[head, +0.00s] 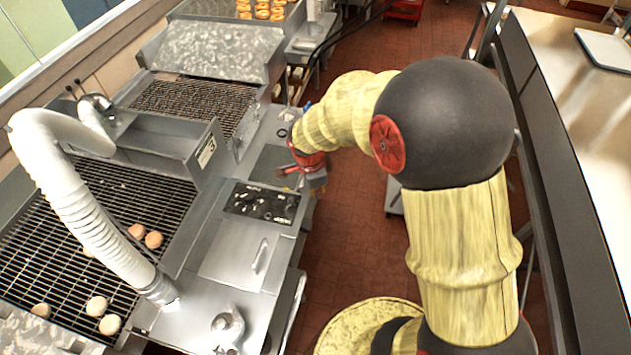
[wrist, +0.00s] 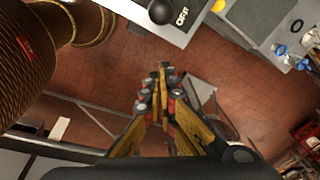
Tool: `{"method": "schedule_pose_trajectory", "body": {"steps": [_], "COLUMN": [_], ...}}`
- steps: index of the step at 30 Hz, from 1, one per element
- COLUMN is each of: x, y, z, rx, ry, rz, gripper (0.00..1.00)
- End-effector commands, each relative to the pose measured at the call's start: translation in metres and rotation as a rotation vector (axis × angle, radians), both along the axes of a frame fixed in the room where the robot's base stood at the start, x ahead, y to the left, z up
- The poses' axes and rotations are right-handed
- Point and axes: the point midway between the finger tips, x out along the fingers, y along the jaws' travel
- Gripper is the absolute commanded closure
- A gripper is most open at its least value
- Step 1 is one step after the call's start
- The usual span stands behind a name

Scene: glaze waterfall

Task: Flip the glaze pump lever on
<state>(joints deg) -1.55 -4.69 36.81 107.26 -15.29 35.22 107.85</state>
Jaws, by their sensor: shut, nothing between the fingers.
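The black ball knob (wrist: 162,11), which looks like the lever's end, shows at the top edge of the wrist view. It is beside a plate with partly cut-off dark lettering, seemingly "OFF" (wrist: 182,16). The lever's shaft and tilt cannot be made out, and I cannot pick the lever out in the head view. My gripper (wrist: 162,70) is shut and empty, apart from the knob, with floor behind its fingertips in the wrist view. In the head view my gripper (head: 284,171) is at the aisle-side edge of the steel machine (head: 232,252).
A dark control panel (head: 262,203) lies on the machine top near my gripper. A wire conveyor (head: 60,235) with several buns and a ribbed white hose (head: 75,205) are to the left. A long counter (head: 590,150) stands right. Red tiled floor (head: 345,225) lies between.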

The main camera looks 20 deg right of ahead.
Motion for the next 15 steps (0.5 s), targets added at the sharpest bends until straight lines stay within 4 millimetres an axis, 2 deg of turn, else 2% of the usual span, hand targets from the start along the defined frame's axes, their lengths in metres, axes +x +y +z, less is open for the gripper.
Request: {"method": "schedule_pose_trajectory", "body": {"steps": [2, 7, 15], "x": [0.0, 0.003, 0.003], "y": [-0.002, 0.024, 0.038], "z": [-0.015, -0.005, -0.005], "rx": [0.0, 0.0, 0.0], "ry": [0.004, -0.001, -0.001], "rz": [-0.001, 0.004, 0.001], "gripper": [1.0, 1.0, 1.0]}}
